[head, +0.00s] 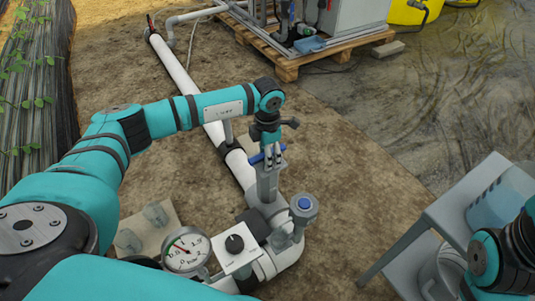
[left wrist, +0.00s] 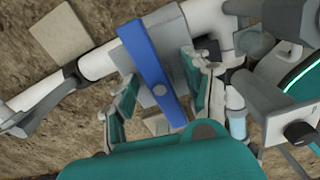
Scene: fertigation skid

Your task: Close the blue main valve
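The blue main valve's lever handle (head: 258,158) sits on top of a grey valve body (head: 267,184) on the white pipe (head: 185,80). In the left wrist view the blue handle (left wrist: 148,65) lies roughly crosswise to the pipe. My left gripper (head: 268,150) points down at the handle. In the wrist view its two fingers (left wrist: 160,95) are spread, one on each side of the handle. I cannot tell whether either finger touches it. The gripper covers part of the handle in the head view. My right arm shows at the right edge, but its gripper is out of view.
A pressure gauge (head: 186,250), a box with a black knob (head: 235,248) and a blue-capped fitting (head: 304,205) crowd the near pipe. A grey stand (head: 440,215) is at the right. A wooden pallet (head: 315,57) is at the back. Bare soil lies right of the pipe.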

